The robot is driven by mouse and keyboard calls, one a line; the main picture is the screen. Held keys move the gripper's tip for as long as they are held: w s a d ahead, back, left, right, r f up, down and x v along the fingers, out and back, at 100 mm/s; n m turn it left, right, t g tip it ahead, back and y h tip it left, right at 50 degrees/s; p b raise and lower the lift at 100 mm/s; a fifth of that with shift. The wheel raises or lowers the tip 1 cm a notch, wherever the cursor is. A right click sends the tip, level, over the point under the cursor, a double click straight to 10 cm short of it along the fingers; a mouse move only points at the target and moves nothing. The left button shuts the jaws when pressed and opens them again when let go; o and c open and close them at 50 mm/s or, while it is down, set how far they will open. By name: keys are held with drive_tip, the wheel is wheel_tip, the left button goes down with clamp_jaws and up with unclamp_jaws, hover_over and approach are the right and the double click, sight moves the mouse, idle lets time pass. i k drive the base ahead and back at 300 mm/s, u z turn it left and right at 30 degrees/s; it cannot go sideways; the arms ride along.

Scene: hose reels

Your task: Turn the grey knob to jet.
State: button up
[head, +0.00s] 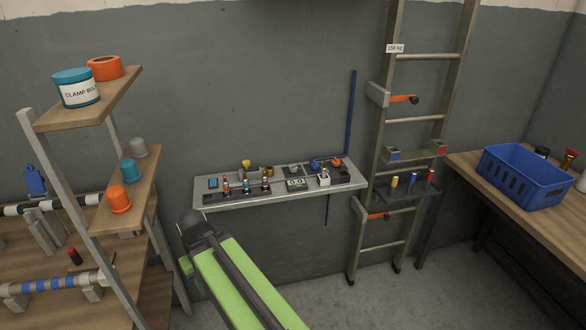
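A small grey knob (294,168) sits on the narrow wall shelf (225,200), toward the middle of its back row, behind a small display that seems to read 0.0. It is too small here to make out its pointer or any jet marking. My green arm rises from the bottom of the head view to a dark joint left of and below the shelf. My gripper is not visible, and no part of the arm touches the knob.
The shelf also holds a brass fitting (246,164), several small coloured valves and a blue pipe (352,115). A ladder (387,145) stands to its right, then a bench with a blue crate (524,177). A wooden rack (92,106) stands left. Floor before the ladder is clear.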

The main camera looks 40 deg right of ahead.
sight(293, 167)
drive_tip(key=z, duration=0.9)
drive_tip(key=k, duration=1.25)
drive_tip(key=z, duration=0.5)
drive_tip(key=i, duration=1.5)
drive_tip(key=u, duration=0.4)
